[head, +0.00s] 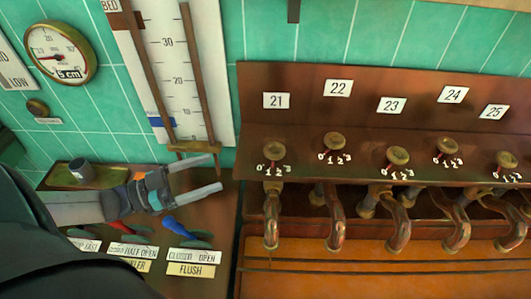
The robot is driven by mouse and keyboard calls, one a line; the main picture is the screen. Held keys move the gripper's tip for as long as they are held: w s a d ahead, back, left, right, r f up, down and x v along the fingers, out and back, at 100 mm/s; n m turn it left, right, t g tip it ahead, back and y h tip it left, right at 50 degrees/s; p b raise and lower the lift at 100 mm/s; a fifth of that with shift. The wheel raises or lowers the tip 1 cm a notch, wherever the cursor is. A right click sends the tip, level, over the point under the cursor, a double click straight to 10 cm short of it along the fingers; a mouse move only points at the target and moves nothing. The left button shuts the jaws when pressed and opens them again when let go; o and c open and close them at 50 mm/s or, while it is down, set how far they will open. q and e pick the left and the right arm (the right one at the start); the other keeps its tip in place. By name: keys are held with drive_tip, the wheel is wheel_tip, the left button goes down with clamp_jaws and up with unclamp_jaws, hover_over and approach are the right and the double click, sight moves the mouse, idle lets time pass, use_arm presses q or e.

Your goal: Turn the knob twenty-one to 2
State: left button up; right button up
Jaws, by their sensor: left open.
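Knob twenty-one (274,152) is a round brass knob on the copper panel, below the white label 21 (276,100). A small white number scale sits under it, with a red mark near its middle. The exact setting is too small to read. A curved copper spout (271,222) hangs below the knob. My left gripper (215,173) is to the left of the knob and apart from it. Its two pale fingers are spread, point right, and hold nothing. My right gripper is not in view.
Similar knobs 22 (335,143), 23 (397,156), 24 (447,148) and 25 (507,162) line up to the right. Below my left gripper are a blue-handled lever (180,228) and a red one. A tray (118,178) with a dark cup (80,170) is at left.

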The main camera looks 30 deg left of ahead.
sight(266, 151)
use_arm(q)
drive_tip(key=x, duration=1.5)
drive_tip(key=shift+w, duration=0.1)
